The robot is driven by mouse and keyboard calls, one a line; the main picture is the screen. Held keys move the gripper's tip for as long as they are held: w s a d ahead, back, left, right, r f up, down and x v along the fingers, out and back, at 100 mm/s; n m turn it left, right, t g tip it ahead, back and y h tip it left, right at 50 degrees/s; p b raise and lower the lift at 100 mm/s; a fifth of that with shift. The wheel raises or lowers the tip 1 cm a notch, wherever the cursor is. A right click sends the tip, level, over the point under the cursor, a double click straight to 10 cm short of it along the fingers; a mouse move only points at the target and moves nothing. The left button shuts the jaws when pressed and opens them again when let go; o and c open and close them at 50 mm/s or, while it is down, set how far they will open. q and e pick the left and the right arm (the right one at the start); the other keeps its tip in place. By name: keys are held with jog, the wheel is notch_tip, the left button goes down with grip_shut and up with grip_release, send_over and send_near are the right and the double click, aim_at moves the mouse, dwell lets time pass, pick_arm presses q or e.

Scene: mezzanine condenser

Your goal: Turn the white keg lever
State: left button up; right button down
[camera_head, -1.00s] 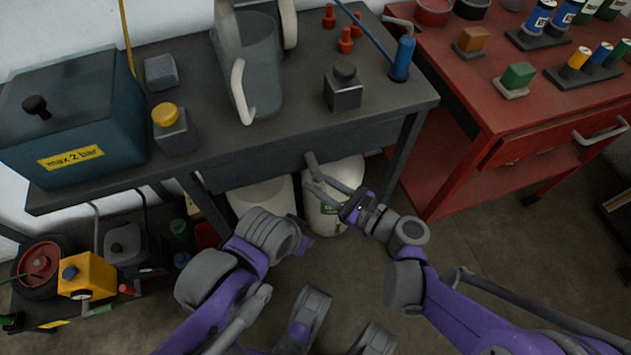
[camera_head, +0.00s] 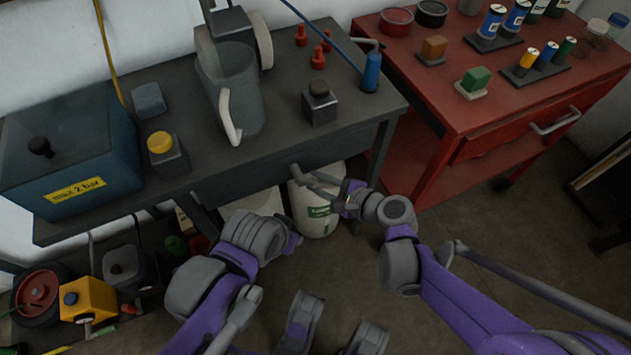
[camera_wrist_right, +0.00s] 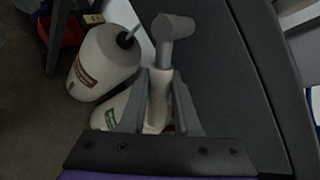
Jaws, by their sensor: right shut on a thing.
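The lever (camera_wrist_right: 158,95) has a thick grey round head and a pale handle. Its grey end (camera_head: 296,169) shows at the front of the dark workbench in the head view. My right gripper (camera_head: 318,183) is shut on the handle, with one finger on each side in the right wrist view. A white keg (camera_head: 318,212) with a green label stands on the floor below. A second white keg (camera_wrist_right: 103,62) with a brown label stands beside it. My left gripper (camera_head: 294,240) is mostly hidden behind its own wrist, low in front of the kegs.
The dark workbench (camera_head: 270,148) carries a jug (camera_head: 235,90), a blue-grey box (camera_head: 75,150) and small containers. A red cart (camera_head: 470,115) stands to the right. A yellow device (camera_head: 88,298) sits at lower left.

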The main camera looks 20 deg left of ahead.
dwell(0.3)
jog(key=c, duration=0.9)
grip_release()
jog(key=shift+r, duration=0.1)
jog(key=p+v, duration=0.2)
jog(key=v, duration=0.9)
